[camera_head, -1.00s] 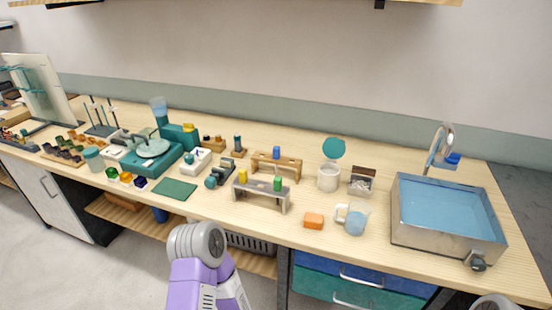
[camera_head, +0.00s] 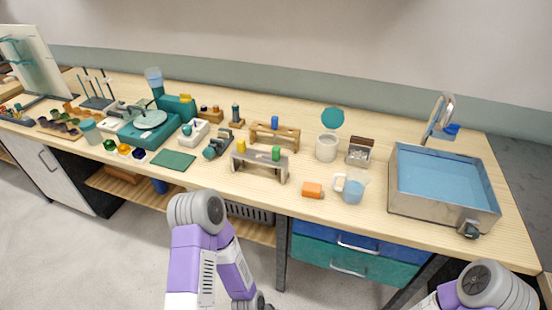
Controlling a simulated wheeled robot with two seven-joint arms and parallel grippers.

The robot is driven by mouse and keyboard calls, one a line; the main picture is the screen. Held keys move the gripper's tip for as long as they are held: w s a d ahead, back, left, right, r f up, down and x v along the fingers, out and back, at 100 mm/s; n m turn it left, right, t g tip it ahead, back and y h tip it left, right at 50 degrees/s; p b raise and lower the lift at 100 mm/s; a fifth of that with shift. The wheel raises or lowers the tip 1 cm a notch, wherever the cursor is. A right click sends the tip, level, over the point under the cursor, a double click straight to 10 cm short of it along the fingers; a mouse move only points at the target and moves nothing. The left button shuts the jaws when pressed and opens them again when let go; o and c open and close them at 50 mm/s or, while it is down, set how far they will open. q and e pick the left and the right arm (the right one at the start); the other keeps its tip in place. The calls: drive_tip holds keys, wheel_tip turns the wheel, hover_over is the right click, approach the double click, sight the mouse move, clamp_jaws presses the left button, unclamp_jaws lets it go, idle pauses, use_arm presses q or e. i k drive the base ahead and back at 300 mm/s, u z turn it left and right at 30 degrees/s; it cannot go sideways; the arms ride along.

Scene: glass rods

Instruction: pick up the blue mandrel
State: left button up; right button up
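A small blue cylinder, which looks like the blue mandrel (camera_head: 274,122), stands upright in the light wooden rack (camera_head: 262,139) near the middle of the bench. The nearer grey-brown rack (camera_head: 245,162) holds a yellow cylinder (camera_head: 241,146) and a green cylinder (camera_head: 276,153). My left arm shows at the bottom centre, in front of the bench, and my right arm at the bottom right corner. Both arms are well short of the racks. Neither gripper's fingers show.
A steel basin (camera_head: 443,188) with a tap stands at the right. A white pot (camera_head: 327,147), a small jug (camera_head: 354,189) and an orange block (camera_head: 313,190) stand right of the racks. A green mat (camera_head: 173,160) and teal apparatus (camera_head: 150,130) are left. The bench front is partly clear.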

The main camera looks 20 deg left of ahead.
sight(274, 120)
drive_tip(key=z, duration=3.25)
drive_tip(key=k, duration=1.6)
drive_tip(key=u, duration=1.8)
